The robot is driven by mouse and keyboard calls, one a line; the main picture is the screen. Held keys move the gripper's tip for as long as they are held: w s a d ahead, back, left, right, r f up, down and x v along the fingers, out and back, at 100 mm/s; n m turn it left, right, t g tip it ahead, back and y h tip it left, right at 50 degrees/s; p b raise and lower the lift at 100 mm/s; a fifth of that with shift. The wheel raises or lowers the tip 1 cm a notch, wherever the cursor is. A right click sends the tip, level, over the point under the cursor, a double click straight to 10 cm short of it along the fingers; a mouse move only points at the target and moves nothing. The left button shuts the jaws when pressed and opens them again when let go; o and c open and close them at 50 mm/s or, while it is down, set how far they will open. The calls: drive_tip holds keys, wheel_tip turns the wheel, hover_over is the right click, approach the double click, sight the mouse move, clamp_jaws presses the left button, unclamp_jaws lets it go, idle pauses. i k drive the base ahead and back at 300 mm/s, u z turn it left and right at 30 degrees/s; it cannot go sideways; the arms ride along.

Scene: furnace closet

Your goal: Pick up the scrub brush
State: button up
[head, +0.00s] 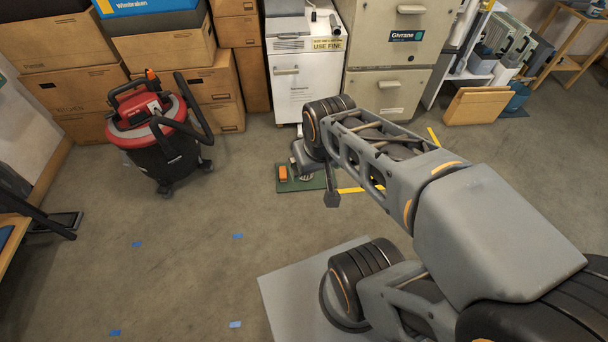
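A dark green mat (289,186) lies on the floor in front of the white cabinet. A small orange block-shaped item (282,173) sits on its left part. I cannot tell whether this is the scrub brush; nothing else in view is clearly a brush. A small pale item partly shows on the mat, right of the orange one and under my wrist. My gripper (332,199) points down at the mat's right side, to the right of the orange item. My wrist hides part of the mat, and the gap between the fingers does not show.
A red and black shop vacuum (157,135) stands at the left before stacked cardboard boxes (67,89). A white cabinet (293,84) and a beige cabinet (387,91) stand behind the mat. A shelf and a leaning wooden panel (477,106) are at right.

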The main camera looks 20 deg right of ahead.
sight(282, 169)
drive_tip(key=z, duration=0.4)
drive_tip(key=i, duration=1.35)
drive_tip(key=u, duration=0.9)
